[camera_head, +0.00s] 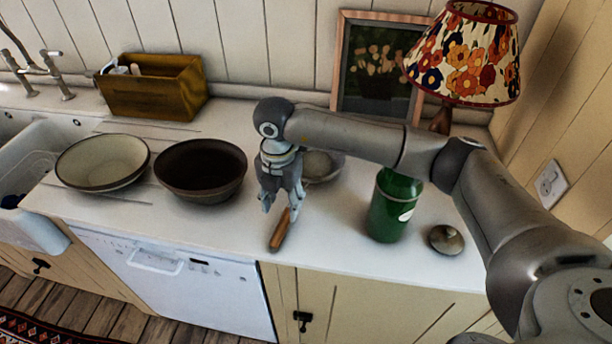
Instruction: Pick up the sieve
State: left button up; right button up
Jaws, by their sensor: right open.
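The sieve has a round grey mesh bowl (322,166) and a brown wooden handle that points toward the counter's front edge. It lies on the white counter, and its middle part is hidden behind my right gripper. My right gripper (281,207) points down over the sieve, with its fingertips near the upper end of the handle. It is open; I cannot tell whether a finger touches the handle. My right arm reaches in from the right and hides part of the counter behind. My left gripper is not in view.
A dark brown bowl (201,170) and a cream bowl (102,163) stand left of the sieve. A green canister (394,206) and a small round lid (446,239) are to its right. A wooden box (153,90), framed picture (350,65) and floral lamp (463,55) stand behind.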

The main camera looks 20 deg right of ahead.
aim_at(285, 219)
jog(key=shift+f, duration=0.15)
jog(key=shift+s+f+p, duration=0.1)
jog(key=shift+f+p, duration=0.1)
jog(key=shift+p, duration=0.15)
jog(key=shift+d+f+p, duration=0.1)
jog(key=shift+f+p, duration=0.2)
jog(key=shift+f, duration=0.1)
jog(key=shift+s+f+p, duration=0.15)
jog(key=shift+f+p, duration=0.25)
jog(key=shift+f, duration=1.15)
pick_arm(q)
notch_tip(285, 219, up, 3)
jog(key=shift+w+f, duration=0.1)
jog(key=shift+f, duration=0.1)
pick_arm(e)
jog(key=shift+f, duration=0.35)
jog(key=shift+r, duration=0.1)
jog(key=c, duration=1)
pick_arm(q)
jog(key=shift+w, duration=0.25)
pick_arm(e)
jog(key=shift+c, duration=0.2)
